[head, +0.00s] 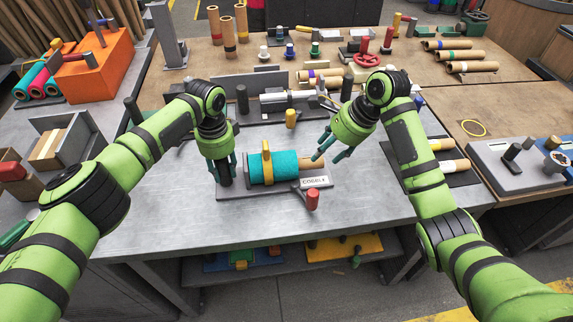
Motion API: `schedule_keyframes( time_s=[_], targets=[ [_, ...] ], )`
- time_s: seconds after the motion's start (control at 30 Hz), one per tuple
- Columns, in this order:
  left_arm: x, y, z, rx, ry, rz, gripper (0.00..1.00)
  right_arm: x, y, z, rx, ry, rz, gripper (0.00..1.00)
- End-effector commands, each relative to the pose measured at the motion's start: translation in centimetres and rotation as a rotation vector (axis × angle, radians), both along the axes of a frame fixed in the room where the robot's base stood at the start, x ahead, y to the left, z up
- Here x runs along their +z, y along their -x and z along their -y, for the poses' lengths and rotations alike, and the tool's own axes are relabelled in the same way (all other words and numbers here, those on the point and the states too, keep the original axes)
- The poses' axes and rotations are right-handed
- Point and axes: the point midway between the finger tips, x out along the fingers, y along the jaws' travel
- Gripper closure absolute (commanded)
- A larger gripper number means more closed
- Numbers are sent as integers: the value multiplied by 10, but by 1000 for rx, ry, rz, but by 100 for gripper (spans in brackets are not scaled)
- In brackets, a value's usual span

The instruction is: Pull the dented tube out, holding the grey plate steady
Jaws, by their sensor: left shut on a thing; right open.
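A teal felt roll (284,167) with a yellow clamp band (267,163) lies on the grey plate (262,191), which has a label reading COBBLE. A brown cardboard tube (312,162) sticks out of the roll's right end; I cannot make out its dent. My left gripper (224,178) is shut around a dark upright post (225,170) at the plate's left end. My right gripper (327,157) is open, pointing down-left, with its fingertips close to the tube's outer end. I cannot tell whether they touch it.
A red-knobbed lever (313,199) stands at the plate's front right. A yellow peg (291,118) and a white and grey cylinder device (290,101) stand behind the plate. More tubes lie on a dark mat (447,176) at right. The bench's left front is clear.

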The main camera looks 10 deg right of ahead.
Motion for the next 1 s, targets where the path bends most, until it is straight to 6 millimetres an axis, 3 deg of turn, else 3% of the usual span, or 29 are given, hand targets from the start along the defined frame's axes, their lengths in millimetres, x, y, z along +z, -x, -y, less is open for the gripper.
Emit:
schedule_keyframes(
  time_s=[0.4,0.87,0.9,1.0],
  targets=[
    [-1,0,-2,1,-4,-1,100,-50,-11,-21,0,-1,-1,45],
    [-1,0,-2,1,-4,-2,100,-60,-13,-25,0,-1,1,45],
    [-1,0,-2,1,-4,-2,100,-60,-14,-25,0,-1,1,49],
    [-1,0,-2,2,-4,-2,100,-59,-14,-25,0,-1,1,89]
  ],
)
